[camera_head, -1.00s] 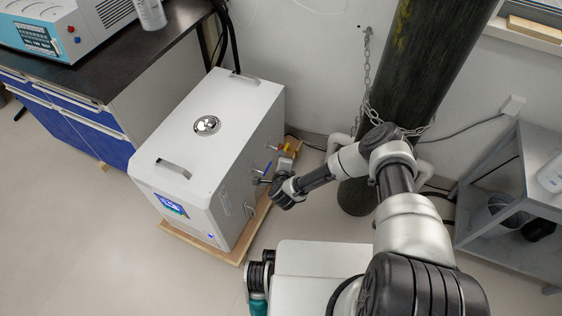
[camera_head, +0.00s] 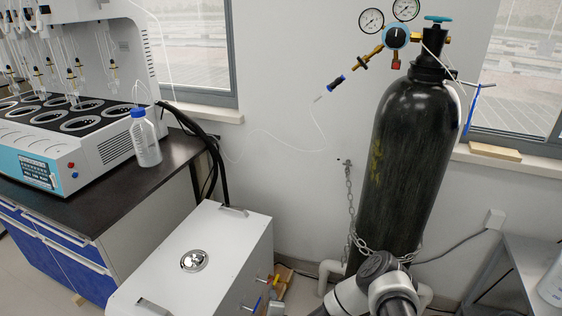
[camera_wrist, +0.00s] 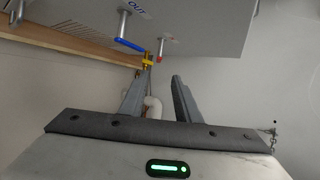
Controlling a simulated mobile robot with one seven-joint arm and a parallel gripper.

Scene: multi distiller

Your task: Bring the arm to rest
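My arm (camera_head: 375,292) shows only at the bottom edge of the head view, in front of the gas cylinder's base. My gripper is out of the head view. In the wrist view my gripper (camera_wrist: 161,84) has its two fingers apart with nothing between them. Beyond the fingertips are the white chiller box's side (camera_wrist: 205,22), a blue-handled valve (camera_wrist: 131,45) near an "OUT" label, and a yellow fitting (camera_wrist: 148,60). The fingers appear clear of these, though the exact distance cannot be told.
The white chiller box (camera_head: 200,240) stands on the floor left of my arm. A tall black gas cylinder (camera_head: 408,160), chained to the wall, rises behind the arm. A grey shelf (camera_head: 535,255) is at right. A bench (camera_head: 125,190) with the distiller (camera_head: 75,110) and a blue-capped bottle (camera_head: 145,138) is at left.

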